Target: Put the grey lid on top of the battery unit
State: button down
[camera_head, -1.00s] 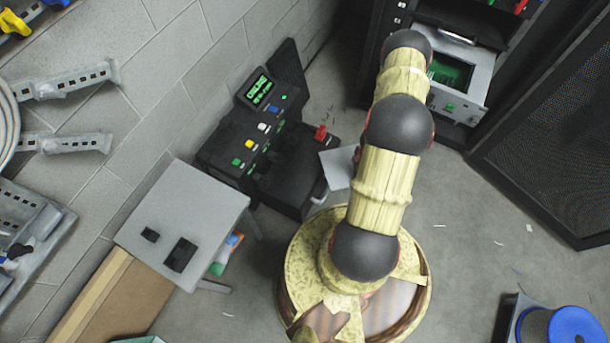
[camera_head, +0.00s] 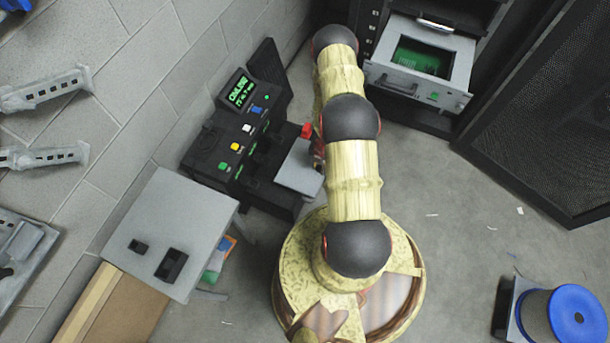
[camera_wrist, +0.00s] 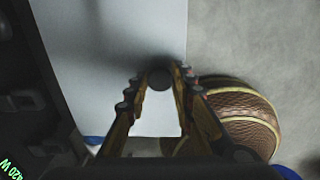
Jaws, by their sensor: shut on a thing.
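The grey lid, a flat pale plate (camera_head: 297,172), is held over or beside the right front of a black unit with a lit green display (camera_head: 238,140), which looks like the battery unit. I cannot tell whether the lid touches it. My gripper (camera_head: 318,158), mostly hidden by my arm in the head view, is at the lid's right side. In the wrist view my gripper (camera_wrist: 160,80) is shut at the edge of the lid (camera_wrist: 115,50), with a dark round part between the fingers. The black unit shows along the left edge there (camera_wrist: 40,100).
A grey table (camera_head: 175,215) with two small black parts stands at left, above a cardboard box (camera_head: 105,310). An open rack drawer with a green board (camera_head: 422,58) juts out at the upper right. A blue-ended spool (camera_head: 560,318) is at lower right.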

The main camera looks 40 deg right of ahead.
aim_at(306, 169)
jog(key=w+a+f, duration=0.1)
jog(key=f, duration=0.1)
jog(key=w+a+f+b, duration=0.1)
jog(key=w+f, duration=0.1)
jog(key=w+a+f, duration=0.1)
jog(key=f, duration=0.1)
jog(key=shift+w+a+f+b, duration=0.25)
jog(key=shift+w+a+b, duration=0.05)
jog(key=shift+w+b, duration=0.1)
jog(key=shift+f+b, duration=0.65)
jog(key=shift+f, duration=0.8)
jog(key=shift+f, duration=0.15)
jog(key=c, duration=1.5)
grip_release()
jog(key=shift+c, duration=0.2)
